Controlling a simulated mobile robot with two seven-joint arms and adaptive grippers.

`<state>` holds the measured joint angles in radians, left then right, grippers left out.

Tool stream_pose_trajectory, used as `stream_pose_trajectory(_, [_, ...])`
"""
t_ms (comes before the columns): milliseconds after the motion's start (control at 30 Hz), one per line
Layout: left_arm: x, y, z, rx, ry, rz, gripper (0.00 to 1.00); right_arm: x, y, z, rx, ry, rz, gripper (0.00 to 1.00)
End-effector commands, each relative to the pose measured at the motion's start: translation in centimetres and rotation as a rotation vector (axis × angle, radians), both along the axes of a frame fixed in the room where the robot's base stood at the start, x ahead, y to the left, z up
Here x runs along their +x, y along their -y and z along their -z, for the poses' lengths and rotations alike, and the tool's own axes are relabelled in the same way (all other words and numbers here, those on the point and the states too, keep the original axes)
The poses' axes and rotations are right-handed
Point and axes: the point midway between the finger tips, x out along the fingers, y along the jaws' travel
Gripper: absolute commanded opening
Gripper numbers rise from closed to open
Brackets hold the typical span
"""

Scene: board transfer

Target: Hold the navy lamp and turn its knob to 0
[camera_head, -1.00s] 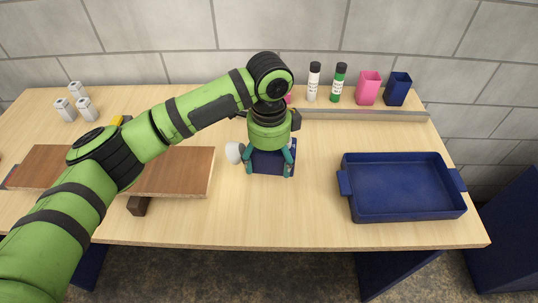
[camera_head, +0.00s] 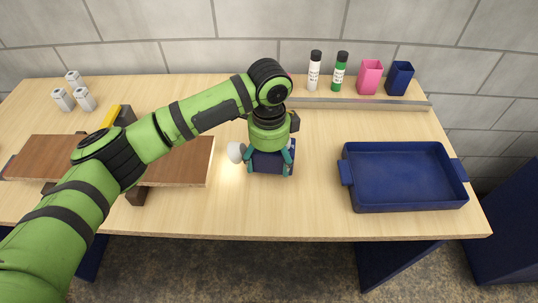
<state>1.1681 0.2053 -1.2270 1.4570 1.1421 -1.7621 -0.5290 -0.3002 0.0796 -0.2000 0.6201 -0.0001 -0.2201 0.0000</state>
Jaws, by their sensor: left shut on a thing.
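The navy lamp (camera_head: 268,163) is a small dark blue body near the middle of the table, with a round white part (camera_head: 236,152) sticking out on its left. A warm glow lies on the table beside the white part. My left gripper (camera_head: 271,160) points down over the lamp, its teal fingers on either side, shut on the body. The gripper covers the lamp's top. I cannot make out the knob or its setting, nor whether the lamp touches the table. My right gripper is not in view.
A brown board (camera_head: 180,165) lies on dark supports at left, partly behind my arm. A navy tray (camera_head: 405,205) stands at right. A grey rail (camera_head: 360,104), two bottles and two cups line the back. White cylinders (camera_head: 74,78) stand at back left. Bare table lies between lamp and tray.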

Motion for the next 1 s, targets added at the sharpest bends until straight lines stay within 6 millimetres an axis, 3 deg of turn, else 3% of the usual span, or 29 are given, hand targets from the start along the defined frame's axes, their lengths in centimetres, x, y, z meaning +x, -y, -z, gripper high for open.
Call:
stream_pose_trajectory(700, [0.0,0.0,2.9,0.000,0.000,0.001,0.38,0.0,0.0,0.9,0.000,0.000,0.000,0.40])
stream_pose_trajectory(733, [0.0,0.0,2.8,0.000,0.001,0.001,0.87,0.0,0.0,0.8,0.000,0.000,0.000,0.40])
stream_pose_trajectory(767, [0.0,0.0,2.8,0.000,0.001,0.001,0.99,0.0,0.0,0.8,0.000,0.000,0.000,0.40])
stream_pose_trajectory(1000, [0.0,0.0,2.8,-0.001,0.000,0.001,1.00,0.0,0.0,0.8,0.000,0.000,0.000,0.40])
